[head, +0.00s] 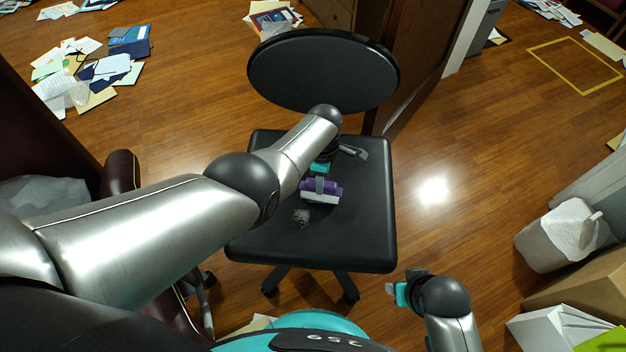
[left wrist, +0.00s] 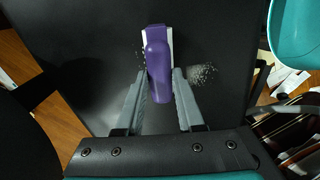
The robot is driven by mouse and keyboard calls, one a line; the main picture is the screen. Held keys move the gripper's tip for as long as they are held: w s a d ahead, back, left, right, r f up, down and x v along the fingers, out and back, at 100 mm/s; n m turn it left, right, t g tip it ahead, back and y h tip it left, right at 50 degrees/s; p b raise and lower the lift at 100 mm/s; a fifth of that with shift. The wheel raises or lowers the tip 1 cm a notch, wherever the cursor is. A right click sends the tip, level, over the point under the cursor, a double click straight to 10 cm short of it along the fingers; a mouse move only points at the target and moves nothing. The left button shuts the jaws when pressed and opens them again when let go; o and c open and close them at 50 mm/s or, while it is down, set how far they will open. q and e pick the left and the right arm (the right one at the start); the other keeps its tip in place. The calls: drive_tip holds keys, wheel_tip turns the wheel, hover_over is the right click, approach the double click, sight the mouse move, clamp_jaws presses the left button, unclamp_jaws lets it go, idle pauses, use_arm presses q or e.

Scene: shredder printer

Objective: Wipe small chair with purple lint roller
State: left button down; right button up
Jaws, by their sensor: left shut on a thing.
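The small chair (head: 375,220) has a black square seat and an oval black backrest (head: 322,72). My left gripper (head: 321,186) is over the seat and shut on the purple lint roller (head: 328,189). In the left wrist view the roller (left wrist: 158,65) lies between the two grey fingers, its white part at the far end close over the seat. Whether it touches the seat is unclear. A grey fuzzy lint patch (head: 300,218) is on the seat near the roller. Fainter specks (left wrist: 138,54) show on the roller's other side. My right gripper (head: 402,289) is low, off the chair's front right corner; its finger opening is unclear.
A dark red chair (head: 122,172) stands at the left. A white bin (head: 560,238) and cardboard boxes (head: 580,288) stand at the right. Papers (head: 92,72) litter the floor. A wooden cabinet or door (head: 415,60) is behind the chair. The floor right of the chair is clear.

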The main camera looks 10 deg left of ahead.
sight(335, 184)
use_arm(q)
drive_tip(key=shift+d+f+b, duration=0.1)
drive_tip(key=shift+d+b, duration=0.55)
drive_tip(key=shift+d, duration=1.2)
drive_tip(key=shift+w, duration=0.1)
use_arm(e)
drive_tip(key=shift+f, duration=0.8)
use_arm(q)
wheel_tip(335, 184, up, 2)
drive_tip(key=shift+r+p, duration=0.2)
drive_tip(key=shift+p, duration=0.75)
wheel_tip(335, 184, up, 3)
drive_tip(key=p, duration=0.3)
drive_tip(key=shift+r, duration=0.2)
drive_tip(key=shift+r+p, duration=0.25)
drive_tip(key=shift+p, duration=0.2)
use_arm(e)
drive_tip(key=s+d+f, duration=0.5)
drive_tip(key=s+f, duration=0.3)
drive_tip(key=f, duration=0.4)
drive_tip(key=shift+g+h, duration=0.3)
drive_tip(key=shift+g, duration=0.1)
